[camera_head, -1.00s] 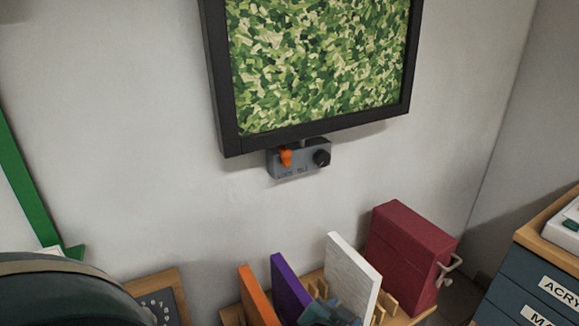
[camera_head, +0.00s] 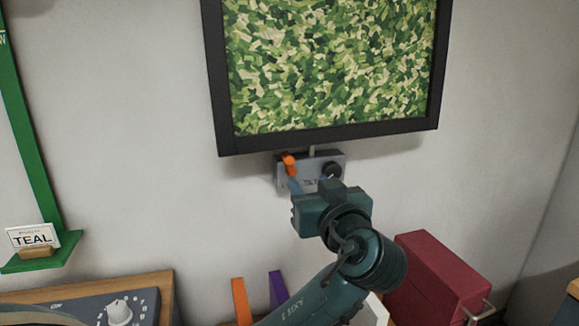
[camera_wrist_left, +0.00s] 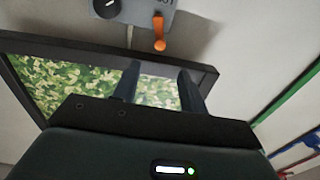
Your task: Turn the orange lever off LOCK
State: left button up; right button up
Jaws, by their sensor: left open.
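The orange lever (camera_head: 289,163) is on the left part of a small grey control box (camera_head: 312,168) under the framed green picture. The lever also shows in the wrist view (camera_wrist_left: 159,35), its rounded end toward the frame. My left gripper (camera_head: 306,188) is in front of the box, just below and right of the lever, and hides the box's lower part. In the wrist view my left gripper's two fingers (camera_wrist_left: 159,80) are apart with nothing between them. The lever lies beyond them, apparently untouched. The LOCK marking cannot be read now. My right gripper is not in view.
A black knob (camera_head: 331,170) sits right of the lever on the same box. The black frame (camera_head: 330,143) is just above. Below are an orange panel (camera_head: 241,300), a purple panel (camera_head: 278,290) and a dark red box (camera_head: 445,275). The wall left of the box is clear.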

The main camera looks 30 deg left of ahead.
aim_at(290, 162)
pick_arm(q)
jog(key=p+x, duration=0.1)
jog(key=x, duration=1)
jog(key=shift+w+a, duration=0.25)
jog(key=shift+a, duration=0.05)
grip_shut()
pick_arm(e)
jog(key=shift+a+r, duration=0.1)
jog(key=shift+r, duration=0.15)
